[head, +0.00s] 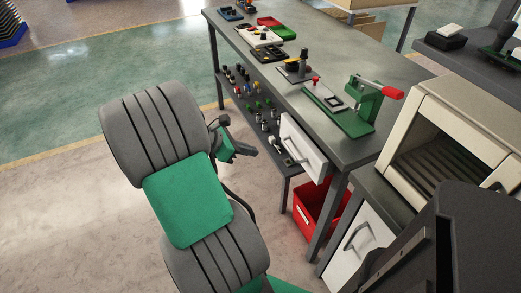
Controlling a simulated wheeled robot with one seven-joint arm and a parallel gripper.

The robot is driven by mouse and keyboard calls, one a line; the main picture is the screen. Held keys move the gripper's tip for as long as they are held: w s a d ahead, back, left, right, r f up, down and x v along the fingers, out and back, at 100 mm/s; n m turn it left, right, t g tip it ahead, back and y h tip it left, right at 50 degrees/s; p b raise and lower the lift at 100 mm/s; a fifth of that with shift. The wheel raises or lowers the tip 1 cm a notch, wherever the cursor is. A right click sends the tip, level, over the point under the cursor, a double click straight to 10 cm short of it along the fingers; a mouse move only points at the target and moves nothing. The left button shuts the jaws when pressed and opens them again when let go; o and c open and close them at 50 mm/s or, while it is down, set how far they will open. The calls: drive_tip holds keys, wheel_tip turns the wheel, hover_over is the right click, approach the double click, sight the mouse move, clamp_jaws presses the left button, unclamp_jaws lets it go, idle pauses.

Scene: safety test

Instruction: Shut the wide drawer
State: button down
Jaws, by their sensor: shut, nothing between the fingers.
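A white drawer front (306,145) with a grey bar handle hangs under the grey workbench top, near its right end. It appears to stand out a little from the bench edge, but I cannot tell how far it is open. My gripper (252,152) is left of the drawer front and looks apart from it. Its dark fingers are shut and empty, pointing towards the drawer. A second white front (341,262) with a curved handle is in the cabinet at the lower right, partly hidden by my body. I cannot tell which of the two is the wide drawer.
A green press with a red handle (365,105) and small fixtures stand on the workbench (345,48). Several small parts sit on the lower shelf (262,85). A red bin (318,212) is under the bench. A beige machine (462,115) stands at right. Floor is clear at left.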

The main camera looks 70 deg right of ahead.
drive_tip(key=s+d+f+b, duration=0.2)
drive_tip(key=s+d+f, duration=0.2)
drive_tip(key=s+d, duration=0.2)
drive_tip(key=shift+s+d+f+b, duration=0.3)
drive_tip(key=shift+s+d+f, duration=0.05)
drive_tip(key=shift+d, duration=0.6)
